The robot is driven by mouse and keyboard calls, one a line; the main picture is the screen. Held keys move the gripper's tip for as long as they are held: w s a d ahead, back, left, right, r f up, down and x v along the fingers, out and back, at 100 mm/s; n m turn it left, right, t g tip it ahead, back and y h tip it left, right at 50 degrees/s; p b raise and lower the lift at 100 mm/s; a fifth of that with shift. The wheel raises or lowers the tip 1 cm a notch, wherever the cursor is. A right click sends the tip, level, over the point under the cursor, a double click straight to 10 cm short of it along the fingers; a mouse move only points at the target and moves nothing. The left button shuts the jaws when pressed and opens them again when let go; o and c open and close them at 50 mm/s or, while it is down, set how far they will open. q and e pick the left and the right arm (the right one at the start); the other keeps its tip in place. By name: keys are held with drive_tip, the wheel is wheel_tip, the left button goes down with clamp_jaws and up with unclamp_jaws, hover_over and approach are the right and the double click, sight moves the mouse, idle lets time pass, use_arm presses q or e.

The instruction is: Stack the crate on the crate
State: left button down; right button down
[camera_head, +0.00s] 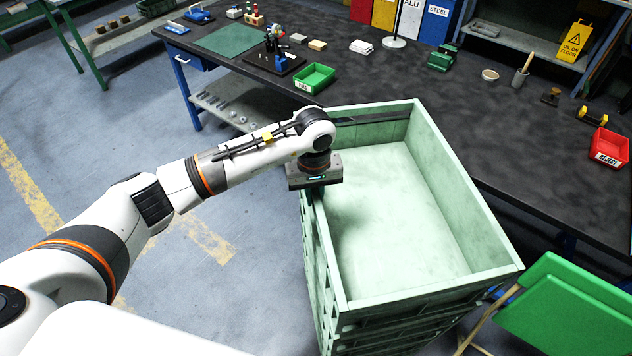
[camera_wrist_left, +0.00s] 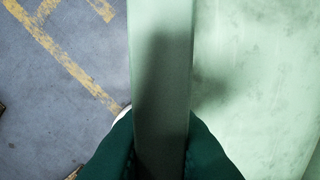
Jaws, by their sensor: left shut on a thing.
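A large pale green crate (camera_head: 440,291), open at the top and empty, stands in front of the workbench. Slatted green crate sides (camera_head: 345,338) show beneath its rim; I cannot tell clearly where one crate ends and another begins. My left gripper (camera_head: 316,190) is shut on the crate's left wall. In the left wrist view the wall's top edge (camera_wrist_left: 160,90) runs between the two dark green fingers (camera_wrist_left: 160,150). The crate's inside floor shows to the right of it. My right gripper is not in view.
The dark workbench (camera_head: 510,130) runs behind the crate. It carries a green tray (camera_head: 314,78), a red reject bin (camera_head: 609,148) and small tools. A green panel (camera_head: 560,310) stands at the lower right, close to the crate. The floor on the left (camera_head: 200,290) is clear.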

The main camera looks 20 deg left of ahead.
use_arm(q)
wheel_tip(320, 180, down, 4)
drive_tip(key=shift+w+d+r+p, duration=0.15)
drive_tip(key=shift+r+p, duration=0.1)
drive_tip(key=shift+p, duration=0.3)
drive_tip(key=c, duration=1.4)
unclamp_jaws()
drive_tip(key=shift+s+f, duration=0.2)
drive_tip(key=shift+s, duration=0.05)
